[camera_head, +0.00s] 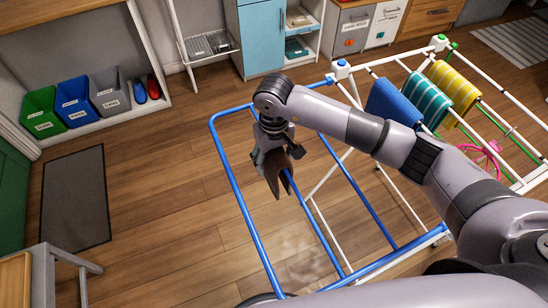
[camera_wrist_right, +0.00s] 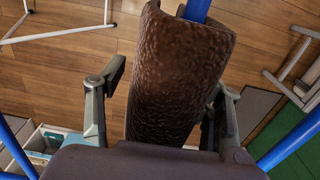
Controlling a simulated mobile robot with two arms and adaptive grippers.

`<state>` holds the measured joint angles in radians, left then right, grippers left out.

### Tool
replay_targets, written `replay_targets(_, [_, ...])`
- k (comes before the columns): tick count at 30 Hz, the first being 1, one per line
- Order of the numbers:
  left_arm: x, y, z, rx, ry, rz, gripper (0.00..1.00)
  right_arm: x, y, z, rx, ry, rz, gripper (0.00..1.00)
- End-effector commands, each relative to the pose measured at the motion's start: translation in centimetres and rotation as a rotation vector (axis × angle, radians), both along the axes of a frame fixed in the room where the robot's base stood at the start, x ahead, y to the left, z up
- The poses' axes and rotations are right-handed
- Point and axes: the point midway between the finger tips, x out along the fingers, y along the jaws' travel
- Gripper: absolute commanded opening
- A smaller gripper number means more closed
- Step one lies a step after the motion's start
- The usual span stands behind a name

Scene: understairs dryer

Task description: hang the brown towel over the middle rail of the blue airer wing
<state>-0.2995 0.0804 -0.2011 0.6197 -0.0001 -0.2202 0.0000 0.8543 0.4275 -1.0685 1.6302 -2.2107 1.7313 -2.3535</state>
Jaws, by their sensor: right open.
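The brown towel (camera_head: 276,178) is draped over the middle rail (camera_head: 325,240) of the blue airer wing (camera_head: 233,178) in the head view, with a flap on each side. In the right wrist view the towel (camera_wrist_right: 175,75) is folded over the blue rail (camera_wrist_right: 196,10), which comes out of its top end. My right gripper (camera_head: 271,150) is at the towel, from above. Its fingers (camera_wrist_right: 168,88) are open, one on each side of the towel, with a gap at the left finger; contact at the right finger is unclear. My left gripper is not clearly in view.
Blue (camera_head: 386,102), teal-striped (camera_head: 425,98) and yellow (camera_head: 452,90) towels hang on the white airer section at right. Blue outer rails flank the middle one. Recycling bins (camera_head: 74,101) stand at the far left.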

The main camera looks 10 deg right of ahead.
Motion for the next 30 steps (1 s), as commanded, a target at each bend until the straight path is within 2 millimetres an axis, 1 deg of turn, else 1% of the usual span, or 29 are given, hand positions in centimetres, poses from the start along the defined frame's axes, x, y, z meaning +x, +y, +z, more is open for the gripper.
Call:
replay_targets(4, [-0.1, 0.0, 0.0, 0.000, 0.000, 0.002, 0.40, 0.0, 0.0, 0.3, 0.000, -0.001, 0.000, 0.61])
replay_targets(7, [-0.1, 0.0, 0.0, 0.000, 0.000, 0.002, 0.40, 0.1, 0.0, 1.4, 0.001, -0.003, 0.000, 0.61])
replay_targets(11, [-0.1, 0.0, 0.0, 0.000, 0.000, 0.002, 0.40, 0.2, 0.0, 3.9, 0.000, -0.006, 0.001, 0.61])
replay_targets(15, [0.0, 0.0, 0.0, 0.000, 0.000, 0.002, 0.40, 0.2, 0.0, 7.0, 0.000, -0.006, 0.001, 0.61])
replay_targets(18, [0.0, 0.0, 0.0, 0.000, 0.000, 0.001, 0.40, 0.1, 0.0, 8.9, 0.001, -0.005, 0.000, 0.61])
replay_targets(21, [0.0, 0.0, 0.0, 0.000, 0.000, 0.001, 0.40, 0.1, 0.0, 10.4, 0.000, -0.002, 0.000, 0.61])
replay_targets(25, [0.0, 0.0, 0.0, 0.000, 0.000, 0.001, 0.40, 0.0, 0.0, 11.6, 0.000, -0.001, 0.000, 0.61])
replay_targets(30, [0.0, 0.0, 0.0, 0.000, 0.000, 0.001, 0.40, 0.0, 0.0, 12.0, -0.001, 0.000, 0.000, 0.61])
